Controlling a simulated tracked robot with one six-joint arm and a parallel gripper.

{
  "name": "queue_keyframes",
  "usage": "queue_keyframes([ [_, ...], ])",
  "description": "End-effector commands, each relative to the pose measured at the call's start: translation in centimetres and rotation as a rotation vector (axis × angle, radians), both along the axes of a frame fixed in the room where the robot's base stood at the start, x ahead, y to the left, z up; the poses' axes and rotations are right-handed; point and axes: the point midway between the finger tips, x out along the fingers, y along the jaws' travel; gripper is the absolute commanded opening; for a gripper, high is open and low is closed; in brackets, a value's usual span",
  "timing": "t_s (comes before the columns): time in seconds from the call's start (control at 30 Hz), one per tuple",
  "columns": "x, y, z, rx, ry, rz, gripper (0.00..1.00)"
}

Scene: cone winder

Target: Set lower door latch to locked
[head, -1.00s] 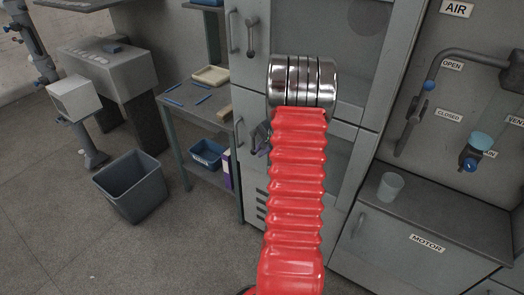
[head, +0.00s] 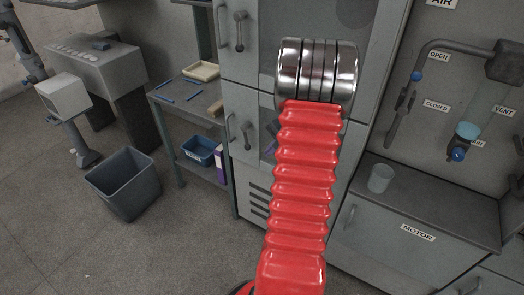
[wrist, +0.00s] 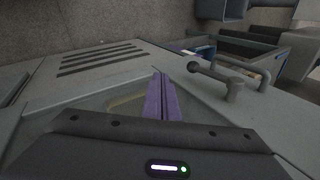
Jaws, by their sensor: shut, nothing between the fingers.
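The lower door latch (head: 246,136) is a dark lever on the grey lower cabinet door, pointing roughly downward, just right of a curved pull handle (head: 230,128). In the wrist view the latch (wrist: 215,79) is a grey lever with a rounded end, beside the handle (wrist: 262,76). My gripper (wrist: 161,78) has purple fingers closed together with nothing between them. They are left of the latch in the wrist view and apart from it. No lock marking is readable.
The upper door has its own latch (head: 240,29) and handle. A side shelf (head: 178,97) with a blue bin (head: 200,150) stands left of the cabinet, and a waste bin (head: 124,184) on the floor. A motor cabinet (head: 410,240) stands at right.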

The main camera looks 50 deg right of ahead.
Motion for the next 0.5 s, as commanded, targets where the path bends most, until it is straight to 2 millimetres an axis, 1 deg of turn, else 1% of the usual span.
queue_keyframes([
  [0.03,-0.9,-0.1,0.6,-0.002,-0.001,-0.002,0.0],
  [0.2,-2.9,0.0,1.7,-0.001,-0.001,-0.002,0.0],
  [0.33,-3.7,0.1,2.2,-0.002,-0.002,0.0,0.0],
  [0.5,-3.9,0.1,2.3,-0.001,-0.001,0.0,0.0],
])
